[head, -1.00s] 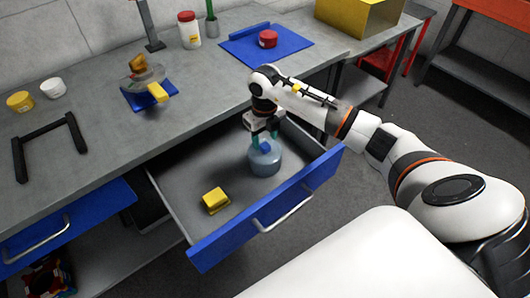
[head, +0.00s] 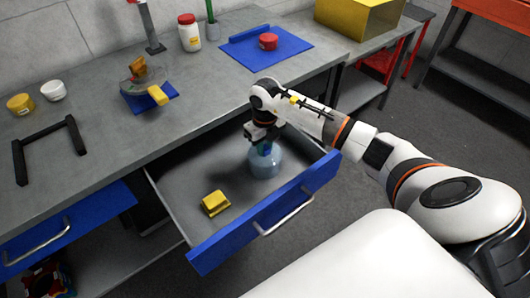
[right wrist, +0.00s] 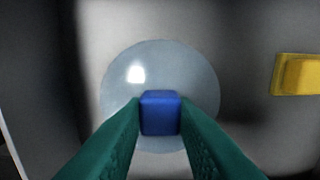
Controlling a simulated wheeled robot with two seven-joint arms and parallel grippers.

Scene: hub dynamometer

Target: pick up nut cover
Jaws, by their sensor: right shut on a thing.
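The nut cover is a translucent, pale grey-blue dome (head: 265,162) with a blue block-shaped knob (right wrist: 160,112) on top. It sits in the open drawer (head: 185,195), toward its right end. My right gripper (head: 264,147) reaches down over the dome; in the right wrist view its green fingers (right wrist: 160,117) are shut on the blue knob from both sides. In the head view the fingers and hand hide most of the knob. My left gripper is not in view.
A yellow block-like part (head: 215,203) lies in the drawer left of the dome. The drawer's blue front (head: 270,220) stands out from the grey bench (head: 200,90). On the bench are a blue mat with a red part (head: 268,41), a black frame (head: 48,145) and small pots.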

